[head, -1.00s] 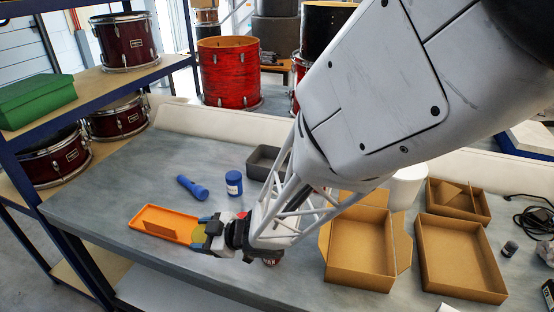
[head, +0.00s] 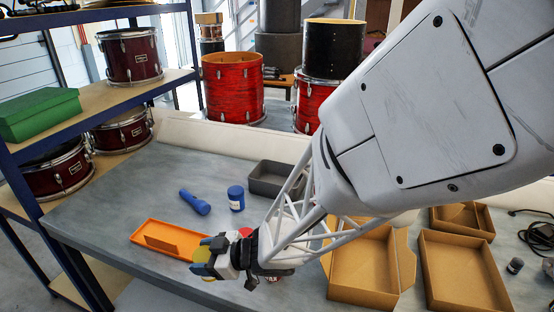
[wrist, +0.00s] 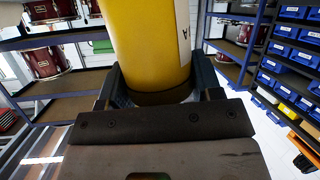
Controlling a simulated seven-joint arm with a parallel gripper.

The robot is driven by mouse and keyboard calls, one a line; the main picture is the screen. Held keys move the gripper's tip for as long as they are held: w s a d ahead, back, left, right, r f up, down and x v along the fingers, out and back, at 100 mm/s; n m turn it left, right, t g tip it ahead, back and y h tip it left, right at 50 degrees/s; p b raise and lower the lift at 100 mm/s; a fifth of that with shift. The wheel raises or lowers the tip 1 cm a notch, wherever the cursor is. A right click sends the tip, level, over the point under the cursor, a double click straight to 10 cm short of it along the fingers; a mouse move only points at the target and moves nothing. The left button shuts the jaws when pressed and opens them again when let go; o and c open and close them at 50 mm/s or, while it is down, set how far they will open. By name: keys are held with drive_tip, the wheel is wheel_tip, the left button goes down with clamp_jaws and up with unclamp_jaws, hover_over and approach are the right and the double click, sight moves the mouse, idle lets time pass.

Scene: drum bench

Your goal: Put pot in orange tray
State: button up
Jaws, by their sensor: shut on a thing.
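The pot appears to be the yellow cylinder with a dark base and dark lettering (wrist: 152,45) between my gripper's fingers in the wrist view. In the head view only a small olive-yellow part of it (head: 202,256) shows. My gripper (head: 208,262) is shut on it, near the bench's front edge. The orange tray (head: 185,236) lies on the bench just left of and behind my gripper, and has an upright orange divider. The pot is at the tray's right end in the picture, apparently outside it; its height above the bench is unclear.
A grey bin (head: 268,187) is farther back. Open cardboard boxes (head: 362,270) (head: 465,275) fill the right side. A shelf with drums (head: 130,55) and a green box (head: 40,113) borders the left.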

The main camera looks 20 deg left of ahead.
drive_tip(key=shift+s+d+r+m+g, duration=0.35)
drive_tip(key=shift+s+d, duration=0.25)
drive_tip(key=shift+s, duration=0.2)
drive_tip(key=w+a+f, duration=0.1)
drive_tip(key=w+a, duration=0.8)
drive_tip(key=a, duration=0.4)
drive_tip(key=shift+f, duration=0.2)
drive_tip(key=shift+a, duration=0.1)
drive_tip(key=shift+f, duration=1.8)
drive_tip(key=shift+f, duration=0.5)
drive_tip(key=o, duration=1.1)
drive_tip(key=shift+c, duration=0.2)
